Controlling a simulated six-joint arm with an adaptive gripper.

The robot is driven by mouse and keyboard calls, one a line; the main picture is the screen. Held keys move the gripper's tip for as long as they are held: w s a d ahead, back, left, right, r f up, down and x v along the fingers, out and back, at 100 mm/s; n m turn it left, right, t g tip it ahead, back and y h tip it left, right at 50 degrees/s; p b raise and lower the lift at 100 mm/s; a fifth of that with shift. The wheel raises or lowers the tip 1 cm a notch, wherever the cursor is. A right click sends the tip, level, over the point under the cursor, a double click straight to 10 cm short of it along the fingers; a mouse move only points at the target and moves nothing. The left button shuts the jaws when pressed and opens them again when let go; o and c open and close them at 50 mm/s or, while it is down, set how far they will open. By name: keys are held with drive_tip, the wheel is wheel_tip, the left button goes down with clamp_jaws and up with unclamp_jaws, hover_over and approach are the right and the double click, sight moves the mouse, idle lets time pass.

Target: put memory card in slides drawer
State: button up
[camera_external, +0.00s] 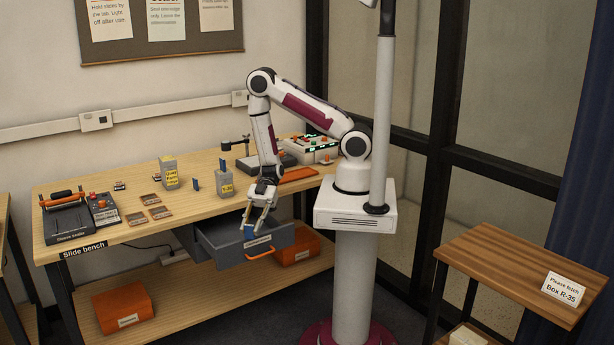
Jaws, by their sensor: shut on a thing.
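My gripper (258,226) points down over the open grey drawer (224,250) below the bench's front edge. It is shut on a small blue card (249,232), which looks like the memory card. The card is upright at the fingertips, at or just above the drawer's opening. I cannot tell whether it touches the drawer floor. The drawer has an orange handle (261,252) and a white label too small to read. The drawer's inside is partly hidden by my fingers.
The slide bench (100,246) holds a sleeve sealer (68,222), several brown slides (149,199), small containers (169,172), another blue item (196,186) and an orange tray (298,174). Orange boxes (122,306) sit on the lower shelf. A side table (500,256) stands right.

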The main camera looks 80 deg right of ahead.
drive_tip(key=w+d+m+t, duration=0.2)
drive_tip(key=d+m+t, duration=0.1)
drive_tip(key=d, duration=0.8)
drive_tip(key=shift+r+m+t+h, duration=0.3)
drive_tip(key=shift+t+h, duration=0.1)
drive_tip(key=shift+t, duration=0.1)
drive_tip(key=shift+d, duration=0.1)
drive_tip(key=shift+f, duration=0.1)
drive_tip(key=shift+f, duration=2.8)
drive_tip(key=shift+f, duration=0.15)
drive_tip(key=shift+f, duration=1.95)
drive_tip(key=shift+f, duration=0.1)
